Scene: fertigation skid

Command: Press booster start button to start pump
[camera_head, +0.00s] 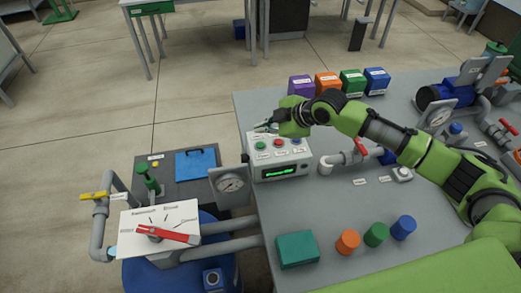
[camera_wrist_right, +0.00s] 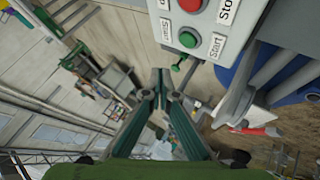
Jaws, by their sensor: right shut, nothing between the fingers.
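A light grey control box (camera_head: 280,158) stands at the left edge of the grey table. Its top has a green button (camera_head: 261,146), a red button (camera_head: 278,143) and a blue button (camera_head: 297,140), with a lit green display (camera_head: 280,173) on its front. In the right wrist view the green button (camera_wrist_right: 188,39) has a "Start" label beside it, and the red button (camera_wrist_right: 190,4) a "Stop" label. My right gripper (camera_head: 262,127) is shut and empty, just behind and above the buttons. Its fingertips (camera_wrist_right: 162,72) appear apart from the green button. My left gripper is not in view.
Purple, orange, green and blue boxes (camera_head: 352,82) stand behind the control box. A red-handled valve (camera_head: 361,148) is right of it and a gauge (camera_head: 231,184) left. Coloured cylinders (camera_head: 376,234) and a teal block (camera_head: 297,249) occupy the table's front.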

